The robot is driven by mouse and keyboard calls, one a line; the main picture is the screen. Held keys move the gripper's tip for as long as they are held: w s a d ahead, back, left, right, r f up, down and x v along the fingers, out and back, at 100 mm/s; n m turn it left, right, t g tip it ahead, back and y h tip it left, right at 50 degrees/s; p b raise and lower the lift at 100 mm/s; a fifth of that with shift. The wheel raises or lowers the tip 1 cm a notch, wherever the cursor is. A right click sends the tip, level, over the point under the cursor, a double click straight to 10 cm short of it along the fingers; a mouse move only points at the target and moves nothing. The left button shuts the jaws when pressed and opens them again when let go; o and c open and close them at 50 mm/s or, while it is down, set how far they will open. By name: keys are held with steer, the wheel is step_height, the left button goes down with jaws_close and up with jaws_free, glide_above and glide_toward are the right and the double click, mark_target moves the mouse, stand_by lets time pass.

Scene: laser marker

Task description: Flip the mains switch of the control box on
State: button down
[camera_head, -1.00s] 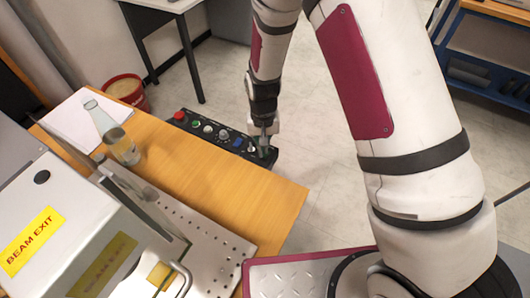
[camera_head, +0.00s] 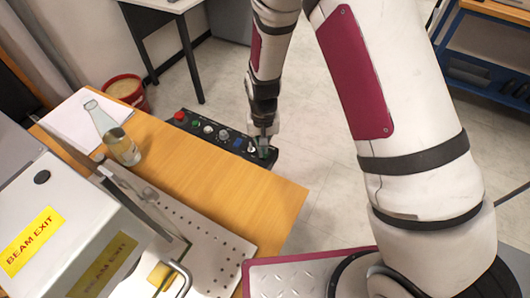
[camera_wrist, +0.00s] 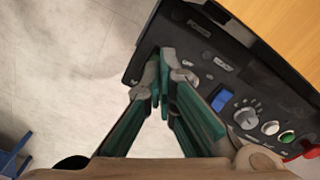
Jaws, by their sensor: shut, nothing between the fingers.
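The black control box (camera_head: 222,137) lies along the far edge of the wooden table. In the wrist view its panel (camera_wrist: 207,41) carries a blue rocker switch (camera_wrist: 222,98), a large grey knob (camera_wrist: 247,115) and buttons in a row. Which of these controls is the mains switch cannot be read from the labels. My gripper (camera_head: 262,151) is over the right end of the box. In the wrist view my gripper (camera_wrist: 164,62) has its fingertips together, empty, at the panel's end, to the left of the blue switch. The fingers hide part of the panel; contact cannot be told.
A glass bottle (camera_head: 113,136) and white paper (camera_head: 78,122) are on the table's left. The "BEAM EXIT" machine (camera_head: 75,225) and a perforated metal plate (camera_head: 205,235) fill the near side. Bare tabletop (camera_head: 215,180) lies before the box. A red bucket (camera_head: 126,90) stands on the floor.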

steer(key=shift+f+b, duration=0.65)
steer(key=shift+f, duration=0.5)
stand_by(0.7)
steer(key=shift+r+p, duration=2.05)
steer(key=shift+r, duration=1.5)
